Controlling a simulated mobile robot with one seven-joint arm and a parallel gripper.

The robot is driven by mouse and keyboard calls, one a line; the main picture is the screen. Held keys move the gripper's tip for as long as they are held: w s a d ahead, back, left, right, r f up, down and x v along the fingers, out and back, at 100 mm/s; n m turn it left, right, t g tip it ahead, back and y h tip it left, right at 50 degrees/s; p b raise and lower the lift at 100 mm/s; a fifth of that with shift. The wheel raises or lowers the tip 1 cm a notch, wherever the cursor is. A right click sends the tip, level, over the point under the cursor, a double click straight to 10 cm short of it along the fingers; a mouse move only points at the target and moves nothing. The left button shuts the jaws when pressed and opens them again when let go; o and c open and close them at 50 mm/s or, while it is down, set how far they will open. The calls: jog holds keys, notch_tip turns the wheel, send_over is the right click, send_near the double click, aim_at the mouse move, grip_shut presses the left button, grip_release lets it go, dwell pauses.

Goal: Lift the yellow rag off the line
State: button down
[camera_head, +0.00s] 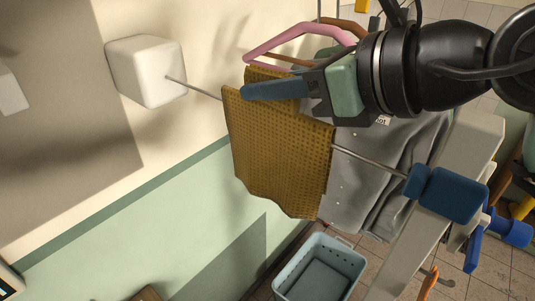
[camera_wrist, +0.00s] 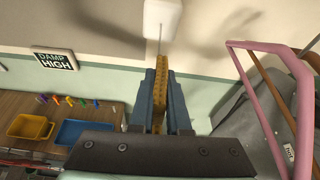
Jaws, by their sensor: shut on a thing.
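The yellow rag (camera_head: 282,155) is a mustard, waffle-textured cloth draped over the thin line (camera_head: 368,160). Its front part hangs down below the line, and a back part shows behind my gripper. My gripper (camera_head: 254,91) reaches in from the right at the rag's top, its blue fingers closed on the cloth. In the wrist view the rag (camera_wrist: 160,88) shows as a narrow strip edge-on between both fingers. The line runs from a white block (camera_head: 148,72) on the wall to a blue clamp (camera_head: 449,193). The cloth where it crosses the line is partly hidden.
Pink (camera_head: 290,38) and orange-brown hangers are close behind my gripper, with a grey shirt (camera_head: 375,170) hanging there. A grey-blue basket (camera_head: 320,268) stands below. In the wrist view, yellow (camera_wrist: 30,127) and blue trays lie on a wooden bench at left.

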aim_at(270, 69)
jog(key=shift+r, duration=0.15)
jog(key=shift+r+p, duration=0.5)
jog(key=shift+r, duration=0.1)
jog(key=shift+r, duration=0.2)
jog(key=shift+r, duration=0.5)
jog(key=shift+r+p, duration=0.35)
jog(key=shift+p, duration=0.05)
jog(key=shift+r, duration=0.5)
jog(key=shift+r, duration=0.2)
dwell(0.4)
